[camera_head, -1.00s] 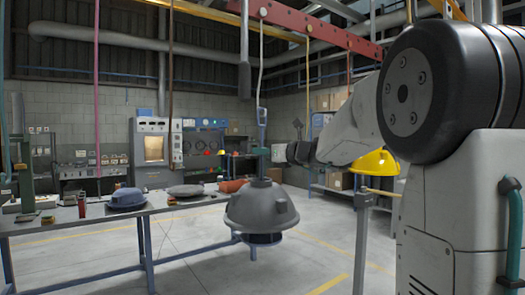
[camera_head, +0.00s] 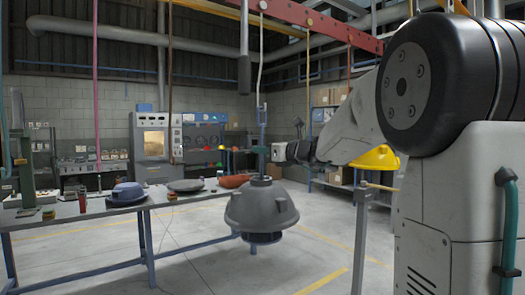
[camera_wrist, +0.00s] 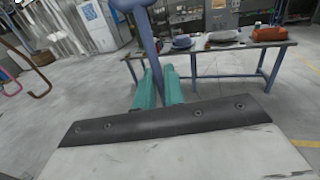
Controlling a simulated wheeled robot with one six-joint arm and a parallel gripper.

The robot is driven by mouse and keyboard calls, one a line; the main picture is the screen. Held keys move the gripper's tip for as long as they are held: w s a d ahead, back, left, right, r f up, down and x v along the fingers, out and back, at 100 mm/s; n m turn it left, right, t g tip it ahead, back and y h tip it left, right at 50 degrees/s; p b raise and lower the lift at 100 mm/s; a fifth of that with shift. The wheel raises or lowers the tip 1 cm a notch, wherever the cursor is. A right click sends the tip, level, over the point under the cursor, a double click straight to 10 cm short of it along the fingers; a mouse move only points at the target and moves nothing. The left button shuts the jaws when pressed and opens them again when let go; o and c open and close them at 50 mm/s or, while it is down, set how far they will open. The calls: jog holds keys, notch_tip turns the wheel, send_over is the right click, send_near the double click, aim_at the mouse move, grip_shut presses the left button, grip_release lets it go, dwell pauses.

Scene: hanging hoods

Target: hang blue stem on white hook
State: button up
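The blue stem (camera_head: 262,130) stands upright on top of a grey dome hood (camera_head: 261,207), which is clear of the floor. My gripper (camera_head: 263,149) has its teal fingers around the lower stem. In the wrist view the fingers (camera_wrist: 160,87) sit close on either side of the blue stem (camera_wrist: 150,40), shut on it. The white hook's long shank (camera_head: 261,60) comes down from the red beam to the stem's top. Its lower end is too small to tell whether it passes through the stem's eye or only overlaps it in the picture.
A table (camera_head: 95,217) at left bears a blue hood (camera_head: 127,194), a grey lid (camera_head: 186,185) and a red-orange piece (camera_head: 235,181). Pink (camera_head: 97,90) and brown (camera_head: 171,80) hooks hang left. A yellow hood (camera_head: 376,158) is behind my arm. A grey post (camera_head: 362,235) stands near right.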

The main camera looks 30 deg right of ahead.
jog(key=o, duration=0.4)
jog(key=shift+r, duration=0.1)
jog(key=shift+c, duration=0.2)
jog(key=v, duration=0.8)
jog(key=s+a+f+n+g+y, duration=0.1)
jog(key=s+a+f+n+g, duration=0.85)
jog(key=a+f+n, duration=0.45)
jog(key=s+a+f+n+g+h, duration=0.3)
jog(key=s+f+n, duration=0.2)
jog(key=s+n, duration=0.4)
jog(key=s+a+f+n+g+h, duration=0.3)
jog(key=s+f+n, duration=0.3)
jog(key=s, duration=0.8)
jog(key=shift+a+n+h, duration=0.3)
jog(key=shift+a+n, duration=0.45)
jog(key=shift+n, duration=0.95)
